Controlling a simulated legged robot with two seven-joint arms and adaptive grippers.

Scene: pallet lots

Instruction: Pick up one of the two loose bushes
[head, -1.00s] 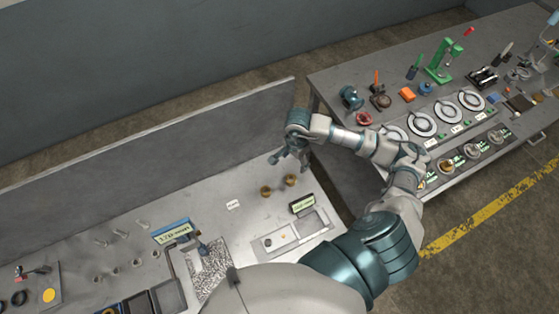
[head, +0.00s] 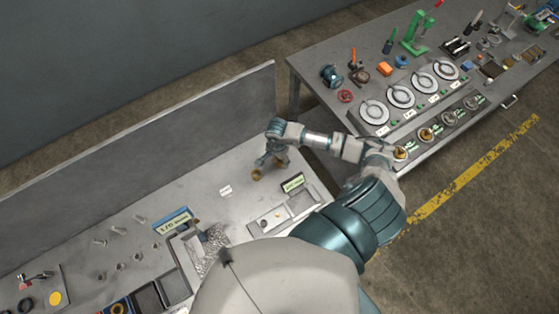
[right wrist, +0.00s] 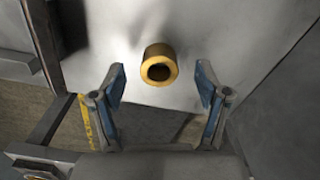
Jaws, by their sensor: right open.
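A loose brass bush (head: 257,175) stands on the grey bench top in the head view. The second bush is mostly or wholly hidden behind my right gripper (head: 269,160), which hangs pointing down over that spot. In the right wrist view, one brass bush (right wrist: 160,64) with a dark bore lies between the two open fingers, centred and not touched by either. I cannot tell which of the two bushes this is. My right gripper is open and empty. My left gripper is not in view.
An upright grey panel (head: 130,155) runs along the bench's back edge. A second bench (head: 310,70) with round dials and tools stands at right. Bare bench lies around the small white label (head: 225,190).

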